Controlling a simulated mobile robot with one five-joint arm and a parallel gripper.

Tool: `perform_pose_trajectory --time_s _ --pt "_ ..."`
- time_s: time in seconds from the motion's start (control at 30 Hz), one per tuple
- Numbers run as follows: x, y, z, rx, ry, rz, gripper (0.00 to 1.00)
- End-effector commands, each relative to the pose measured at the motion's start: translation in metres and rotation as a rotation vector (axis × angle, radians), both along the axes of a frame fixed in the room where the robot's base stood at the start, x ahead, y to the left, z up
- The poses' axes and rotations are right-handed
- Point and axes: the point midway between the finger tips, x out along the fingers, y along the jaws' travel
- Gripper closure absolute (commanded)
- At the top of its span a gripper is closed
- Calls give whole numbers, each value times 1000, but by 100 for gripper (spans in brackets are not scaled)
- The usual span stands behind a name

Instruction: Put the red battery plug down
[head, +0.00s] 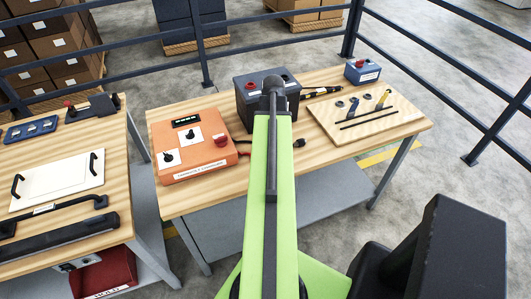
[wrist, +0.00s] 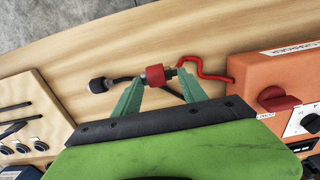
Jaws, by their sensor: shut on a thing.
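The red battery plug (wrist: 155,75) sits between the green fingertips of my gripper (wrist: 156,78) in the wrist view, and the gripper is shut on it. A red cable (wrist: 202,74) runs from it towards the orange charger box (wrist: 268,85). The plug is over the wooden bench top (wrist: 90,45); I cannot tell whether it touches the wood. In the head view my arm hides the gripper and plug. The charger (head: 190,152) stands left of my arm there. The dark battery (head: 248,98) stands behind my arm.
A black plug (wrist: 98,85) lies left of the red one, and shows right of my arm in the head view (head: 299,143). A tool board (head: 365,112) and a small blue box (head: 362,72) are on the bench's right.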

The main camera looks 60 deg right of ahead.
Motion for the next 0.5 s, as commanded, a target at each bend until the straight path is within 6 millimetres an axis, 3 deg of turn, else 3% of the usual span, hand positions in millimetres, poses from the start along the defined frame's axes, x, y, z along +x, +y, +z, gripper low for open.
perform_pose_trajectory --time_s 0.03,0.17,0.37,0.5 --pt "12 0 -12 0 0 4 100" --pt "26 2 -17 0 0 2 100" --pt "28 3 -20 0 0 0 100" --pt "28 3 -44 0 0 1 100"
